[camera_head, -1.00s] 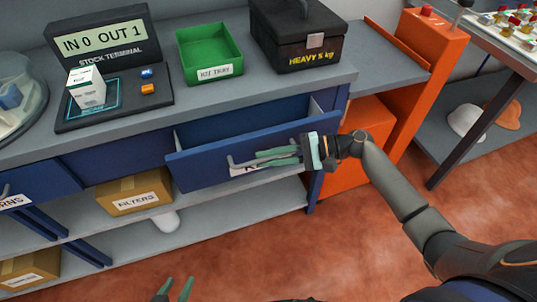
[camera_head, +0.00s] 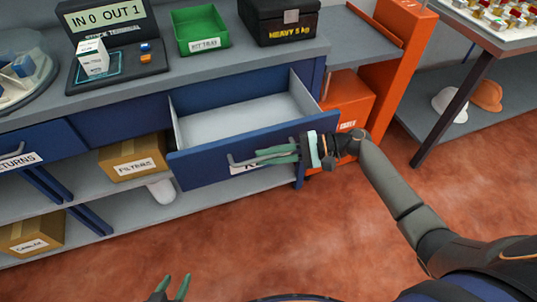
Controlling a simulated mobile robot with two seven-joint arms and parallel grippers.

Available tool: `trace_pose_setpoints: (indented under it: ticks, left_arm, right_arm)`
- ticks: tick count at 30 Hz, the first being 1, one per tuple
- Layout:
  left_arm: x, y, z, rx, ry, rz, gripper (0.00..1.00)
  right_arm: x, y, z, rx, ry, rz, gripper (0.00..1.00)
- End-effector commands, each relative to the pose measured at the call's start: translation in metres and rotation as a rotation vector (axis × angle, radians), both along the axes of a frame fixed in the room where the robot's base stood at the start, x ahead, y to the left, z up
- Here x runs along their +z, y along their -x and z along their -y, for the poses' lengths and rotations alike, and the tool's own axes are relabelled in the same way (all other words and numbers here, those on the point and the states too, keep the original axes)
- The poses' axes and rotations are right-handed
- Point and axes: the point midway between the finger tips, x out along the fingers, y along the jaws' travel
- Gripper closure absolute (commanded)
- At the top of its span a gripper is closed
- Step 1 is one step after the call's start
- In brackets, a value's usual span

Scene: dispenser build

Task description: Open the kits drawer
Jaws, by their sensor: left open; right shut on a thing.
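The blue kits drawer (camera_head: 205,168) is pulled well out from under the grey bench, and its pale inside looks empty. A label on its front starts with "K"; the rest is hidden behind my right gripper. My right gripper (camera_head: 275,154) is shut on the drawer's grey bar handle (camera_head: 243,162), its arm coming in from the right. My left gripper (camera_head: 172,288) is open and empty at the bottom edge, above the red floor and apart from the drawer.
On the bench (camera_head: 250,63) stand a green kit tray (camera_head: 201,44), a black heavy box (camera_head: 272,32) and a stock terminal (camera_head: 112,65) with a white carton (camera_head: 93,58). A filters box (camera_head: 120,168) sits on the shelf below. The floor (camera_head: 260,235) in front is clear.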

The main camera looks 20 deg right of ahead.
Motion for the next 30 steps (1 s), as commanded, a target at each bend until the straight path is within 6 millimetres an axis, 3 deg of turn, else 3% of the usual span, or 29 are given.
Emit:
trace_pose_setpoints:
  ticks: [8,9,16,25,30]
  left_arm:
    - [0.000,0.000,0.000,0.001,0.001,0.001,0.50]
    - [0.000,0.000,0.000,0.001,0.001,0.001,0.50]
    - [0.000,0.000,0.001,0.000,0.002,0.002,0.50]
    - [0.001,-0.001,0.001,-0.001,0.003,0.003,0.50]
    - [0.001,-0.001,0.002,-0.001,0.004,0.004,0.50]
  right_arm:
    - [0.000,0.000,0.001,-0.001,0.001,0.000,1.00]
    - [0.000,0.000,0.001,-0.001,0.001,0.000,0.81]
    - [0.000,0.000,0.000,-0.001,0.001,0.000,0.55]
    - [0.001,0.000,0.003,-0.001,0.001,0.000,0.55]
    - [0.005,0.007,0.024,-0.002,0.003,0.001,0.55]
